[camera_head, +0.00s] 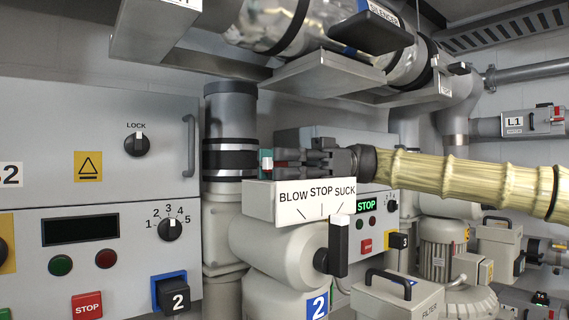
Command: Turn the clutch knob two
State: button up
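No knob in view is labelled clutch, so I cannot tell which one is clutch knob two. A black knob with a white mark (170,229) sits on the left cabinet, ringed by numbers 1 to 5. A black LOCK knob (137,144) is above it, its white mark pointing up. A black lever with a white end (338,245) stands upright below the BLOW STOP SUCK sign, on the unit labelled 2. My gripper (267,161) points left above that sign, apart from both cabinet knobs. It shows side-on, and its finger gap is unclear.
The BLOW STOP SUCK sign (314,201) is just below my gripper. A dark vertical pipe (230,115) stands beside its fingertips. A metal shelf (318,76) and clear tubing hang above. A blue-framed block marked 2 (172,294) juts from the left cabinet.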

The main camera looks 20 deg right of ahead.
jog(key=shift+c, duration=1)
jog(key=shift+n+g+h+b, duration=0.3)
jog(key=shift+n+g+b, duration=0.1)
jog(key=shift+g+b, duration=0.15)
jog(key=n+g+h+b, duration=0.2)
jog(key=g, duration=0.1)
jog(key=shift+w+a+n+g, duration=0.15)
jog(key=shift+n+g, duration=0.1)
jog(key=shift+n, duration=0.15)
jog(key=n+g+h+b, duration=0.1)
jog(key=n+g+h, duration=0.2)
jog(key=g+h, duration=0.1)
jog(key=shift+n, duration=0.3)
jog(key=shift+s+r+n+g+h, duration=0.1)
jog(key=shift+s+n+g+h, duration=0.1)
jog(key=shift+n+g+h, duration=0.6)
jog(key=shift+t, duration=0.3)
jog(key=shift+c, duration=0.2)
